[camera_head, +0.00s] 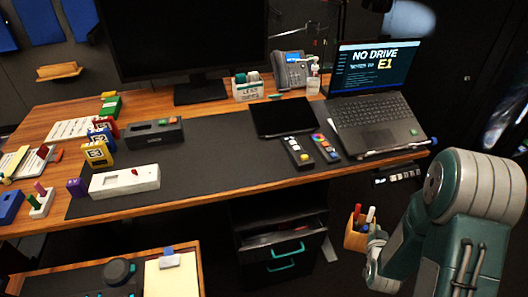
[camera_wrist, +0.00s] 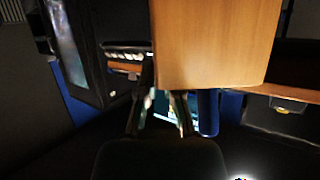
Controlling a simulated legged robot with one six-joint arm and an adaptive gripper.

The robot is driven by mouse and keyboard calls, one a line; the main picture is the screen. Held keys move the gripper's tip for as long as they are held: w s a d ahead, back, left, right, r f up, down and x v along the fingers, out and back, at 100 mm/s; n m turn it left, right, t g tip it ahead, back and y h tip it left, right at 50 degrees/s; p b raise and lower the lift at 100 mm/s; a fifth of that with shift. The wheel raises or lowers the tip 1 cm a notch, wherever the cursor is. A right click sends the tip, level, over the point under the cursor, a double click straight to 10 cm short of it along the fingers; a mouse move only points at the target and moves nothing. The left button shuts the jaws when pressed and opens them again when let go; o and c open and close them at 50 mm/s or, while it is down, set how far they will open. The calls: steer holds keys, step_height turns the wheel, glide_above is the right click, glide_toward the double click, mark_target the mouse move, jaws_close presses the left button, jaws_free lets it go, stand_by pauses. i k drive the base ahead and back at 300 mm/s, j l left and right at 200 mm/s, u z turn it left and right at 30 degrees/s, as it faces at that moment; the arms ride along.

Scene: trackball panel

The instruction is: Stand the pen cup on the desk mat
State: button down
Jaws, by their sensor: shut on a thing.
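The pen cup (camera_head: 356,238) is a light wooden holder with several pens, red and white among them, sticking out of its top. It looks about upright, off the desk, below and in front of its front edge in the picture. My gripper (camera_head: 375,238) is shut on the cup at its right side. In the wrist view the cup's wooden wall (camera_wrist: 215,45) fills the upper middle, by the dark fingers of my gripper (camera_wrist: 162,105); its pens are hard to make out there. The desk mat (camera_head: 215,150) is a wide dark sheet on the wooden desk.
On the mat are a white box (camera_head: 124,182), a dark grey block (camera_head: 154,133), a black tablet (camera_head: 282,117) and two small button panels (camera_head: 298,153). A laptop (camera_head: 375,115) stands at the right. The mat's middle front is bare. A drawer unit (camera_head: 282,240) stands under the desk.

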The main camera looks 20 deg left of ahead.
mark_target(242, 166)
steer(key=l+u, duration=0.25)
steer(key=u, duration=0.2)
steer(key=k+l+u, duration=0.15)
steer(key=u, duration=0.35)
